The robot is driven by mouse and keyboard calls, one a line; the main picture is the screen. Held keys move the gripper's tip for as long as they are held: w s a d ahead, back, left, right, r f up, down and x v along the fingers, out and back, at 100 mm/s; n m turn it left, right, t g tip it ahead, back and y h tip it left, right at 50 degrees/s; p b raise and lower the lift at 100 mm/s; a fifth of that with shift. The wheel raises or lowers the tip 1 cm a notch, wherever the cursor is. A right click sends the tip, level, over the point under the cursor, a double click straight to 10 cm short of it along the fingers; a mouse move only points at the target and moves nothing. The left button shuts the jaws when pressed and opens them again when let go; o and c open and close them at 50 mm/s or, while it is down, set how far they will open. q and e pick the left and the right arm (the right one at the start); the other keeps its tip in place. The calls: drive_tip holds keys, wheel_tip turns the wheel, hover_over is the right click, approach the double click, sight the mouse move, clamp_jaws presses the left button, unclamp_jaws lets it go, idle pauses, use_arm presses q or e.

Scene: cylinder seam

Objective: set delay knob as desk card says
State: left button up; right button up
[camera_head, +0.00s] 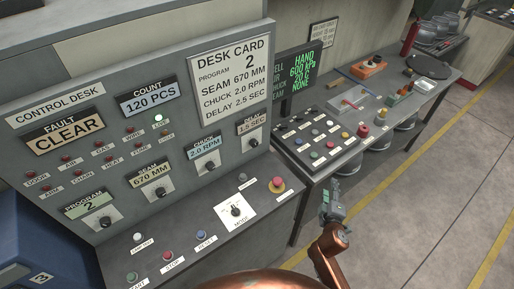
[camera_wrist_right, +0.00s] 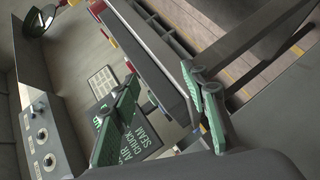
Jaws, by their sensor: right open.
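The desk card (camera_head: 231,70) on the control desk panel reads program 2, seam 670 mm, chuck 2.0 rpm, delay 2.5 sec. The delay display (camera_head: 251,126) at the panel's right end reads 1.5 sec. The delay knob (camera_head: 256,149) sits just below it. My right gripper (camera_head: 331,200) is in front of the desk, right of the knob and apart from it. It is open and empty in the right wrist view (camera_wrist_right: 160,78), with its green-padded fingers spread. My left gripper is not in view.
Chuck (camera_head: 209,166), seam (camera_head: 160,191) and program (camera_head: 105,221) knobs line the panel to the left. The lower desk holds a mode dial (camera_head: 236,210) and a red emergency button (camera_head: 277,184). A screen (camera_head: 298,78) and a button console (camera_head: 318,140) stand at right.

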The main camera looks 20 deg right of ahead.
drive_tip(key=w+a+r+n+t+y, duration=0.35)
drive_tip(key=w+a+r+n, duration=0.2)
drive_tip(key=r+n, duration=0.25)
drive_tip(key=w+a+r+n+t+y, duration=0.3)
drive_tip(key=w+a+r+n+t, duration=0.1)
drive_tip(key=a+r+n, duration=0.35)
drive_tip(key=n+g+y, duration=0.4)
drive_tip(key=n+y, duration=0.2)
drive_tip(key=n, duration=0.7)
approach(256, 146)
drive_tip(key=w, duration=0.2)
drive_tip(key=shift+m+t, duration=0.25)
drive_tip(key=x, duration=0.6)
drive_tip(key=shift+w+a+f, duration=0.15)
drive_tip(key=shift+w+a, duration=0.05)
drive_tip(key=shift+a, duration=0.35)
drive_tip(key=shift+w+a, duration=0.15)
drive_tip(key=shift+w, duration=0.2)
drive_tip(key=shift+c, duration=0.2)
clamp_jaws()
